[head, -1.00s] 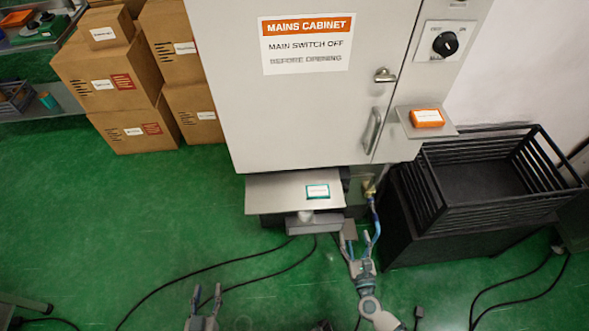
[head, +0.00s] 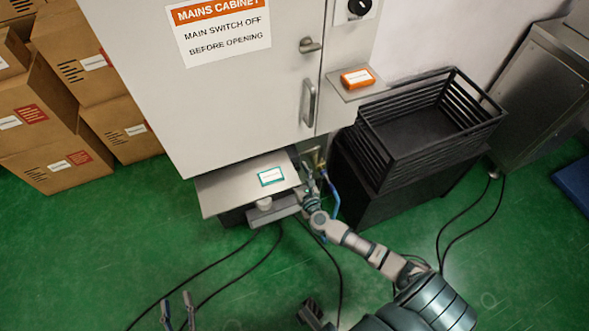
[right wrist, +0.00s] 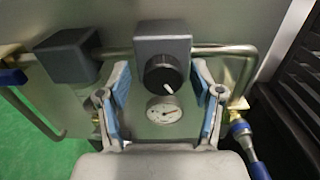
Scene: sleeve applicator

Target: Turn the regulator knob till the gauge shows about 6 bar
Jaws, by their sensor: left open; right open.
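The black regulator knob (right wrist: 163,75) with a white pointer mark sits on a grey block in the right wrist view. The round white gauge (right wrist: 164,112) is just below it; its needle and figures are too small to read. My right gripper (right wrist: 162,88) is open, with one blue-padded finger on each side of the knob and gauge, apparently apart from the knob. In the head view my right gripper (head: 313,178) reaches in below the cabinet, and the knob cannot be made out there. My left gripper (head: 177,304) is open and empty over the floor at the bottom.
The mains cabinet (head: 225,100) hangs above, with a shelf (head: 225,189) holding a teal-edged label. A blue hose (head: 334,195) runs close beside my right gripper. A black crate (head: 375,150) stands to the right. Cables cross the green floor; cartons (head: 110,80) stand at left.

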